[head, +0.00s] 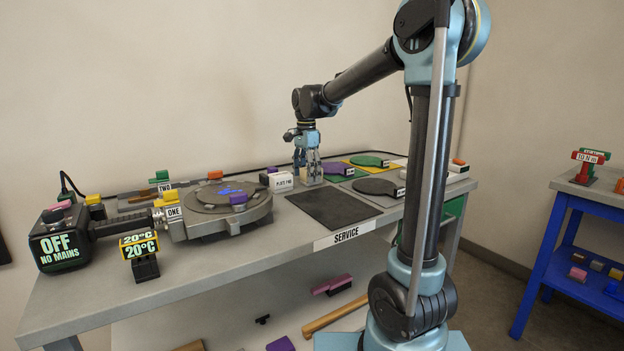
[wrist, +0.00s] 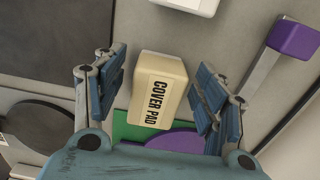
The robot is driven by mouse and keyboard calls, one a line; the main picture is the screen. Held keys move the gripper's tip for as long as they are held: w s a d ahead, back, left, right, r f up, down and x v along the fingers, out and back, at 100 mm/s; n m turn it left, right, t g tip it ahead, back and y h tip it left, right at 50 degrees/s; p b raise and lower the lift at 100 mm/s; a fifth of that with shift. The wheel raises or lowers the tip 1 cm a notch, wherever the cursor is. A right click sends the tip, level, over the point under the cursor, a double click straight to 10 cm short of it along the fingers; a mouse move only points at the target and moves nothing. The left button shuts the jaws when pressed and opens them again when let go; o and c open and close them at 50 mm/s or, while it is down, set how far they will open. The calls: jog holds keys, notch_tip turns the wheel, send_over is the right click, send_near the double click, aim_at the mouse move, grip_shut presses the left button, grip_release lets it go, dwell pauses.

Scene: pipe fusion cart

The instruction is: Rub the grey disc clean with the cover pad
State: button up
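The cover pad (wrist: 158,88) is a cream block with its name on top. It stands between my gripper's two fingers in the wrist view, with gaps on both sides. My gripper (head: 308,174) is open, pointing down over the back of the bench; its fingers partly hide the pad (head: 313,180) in the head view. A dark grey disc (head: 378,187) lies on the bench to the right of my gripper, and shows at the left in the wrist view (wrist: 38,128). I cannot make out any marks on it.
A purple disc (head: 338,169) and a green disc (head: 369,161) lie beyond the grey one. A white plate pad (head: 281,182) stands left of my gripper. The dark service mat (head: 332,209) is clear.

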jog(key=c, duration=1.1)
jog(key=shift+r, duration=3.5)
